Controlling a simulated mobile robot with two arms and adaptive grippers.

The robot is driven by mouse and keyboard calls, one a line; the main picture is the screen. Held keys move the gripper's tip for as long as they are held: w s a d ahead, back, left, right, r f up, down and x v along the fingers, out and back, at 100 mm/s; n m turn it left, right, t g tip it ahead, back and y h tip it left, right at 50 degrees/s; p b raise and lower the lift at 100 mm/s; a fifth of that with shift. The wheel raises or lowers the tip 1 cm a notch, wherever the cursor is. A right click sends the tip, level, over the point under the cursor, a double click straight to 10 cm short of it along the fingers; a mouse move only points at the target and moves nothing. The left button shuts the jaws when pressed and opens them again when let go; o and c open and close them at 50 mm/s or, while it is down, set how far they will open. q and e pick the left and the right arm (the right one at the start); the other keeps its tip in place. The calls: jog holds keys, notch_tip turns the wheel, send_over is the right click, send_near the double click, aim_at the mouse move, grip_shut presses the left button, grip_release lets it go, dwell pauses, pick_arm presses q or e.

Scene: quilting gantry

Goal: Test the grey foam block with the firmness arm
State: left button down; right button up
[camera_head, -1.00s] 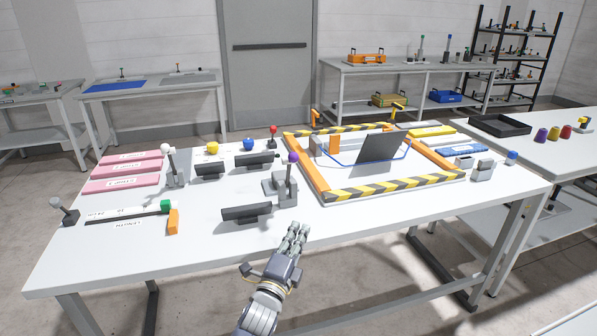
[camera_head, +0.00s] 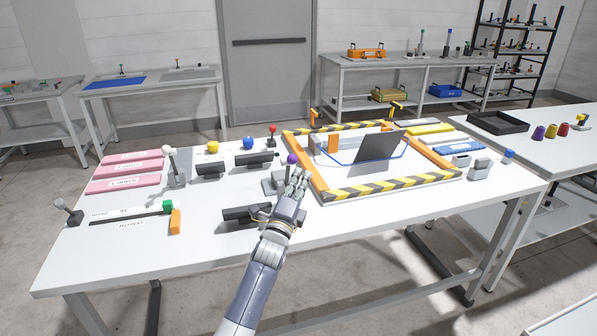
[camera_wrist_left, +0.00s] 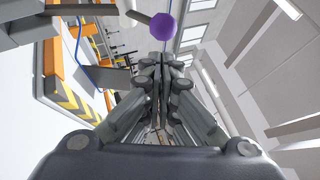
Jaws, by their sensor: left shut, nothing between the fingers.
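A lever with a purple knob (camera_head: 292,158) stands on a grey base (camera_head: 272,182) near the table's middle; I cannot tell whether it is the firmness arm. My left gripper (camera_head: 300,174) is shut and empty, in front of the lever. The purple knob shows close beyond the fingertips in the left wrist view (camera_wrist_left: 162,25), apart from them in the picture. I cannot tell which thing is the grey foam block; a small grey block (camera_head: 480,169) stands at the right of the table. My right gripper is not in view.
A striped yellow-black frame (camera_head: 390,188) with a tilted dark panel (camera_head: 378,147) lies right of the lever. Dark blocks (camera_head: 210,169) and a white-knobbed lever (camera_head: 168,150) stand left. Pink slabs (camera_head: 125,183) lie far left. The front of the table is mostly clear.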

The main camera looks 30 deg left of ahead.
pick_arm(q)
jog(key=shift+w+a+r, duration=0.25)
jog(key=shift+w+a, duration=0.05)
jog(key=shift+a, duration=0.3)
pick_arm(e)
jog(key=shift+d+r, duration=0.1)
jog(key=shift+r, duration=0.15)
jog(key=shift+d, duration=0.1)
